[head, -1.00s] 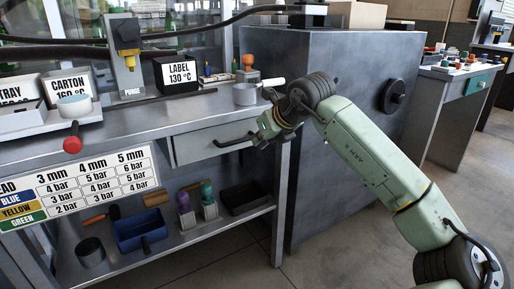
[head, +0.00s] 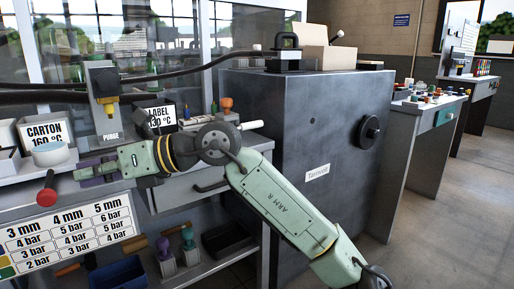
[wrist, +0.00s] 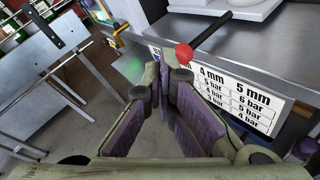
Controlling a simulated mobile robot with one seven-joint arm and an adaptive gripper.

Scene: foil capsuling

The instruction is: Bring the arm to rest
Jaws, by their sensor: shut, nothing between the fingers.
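My gripper (head: 95,173) is at the left in the head view, at the bench's front edge just right of the red-knobbed lever (head: 46,195). In the wrist view my gripper (wrist: 168,72) has its purple-padded fingers close together at the tips, with nothing between them. The red knob also shows in the wrist view (wrist: 184,54), just beyond and right of the fingertips; I cannot tell whether they touch. My arm (head: 275,205) stretches from the lower right across the front of the bench.
The settings chart (head: 80,232) hangs on the bench front below the gripper. The CARTON box (head: 45,134) and LABEL box (head: 160,117) stand on the bench. A large grey cabinet (head: 310,130) stands right of it. Open floor (head: 440,220) lies at the right.

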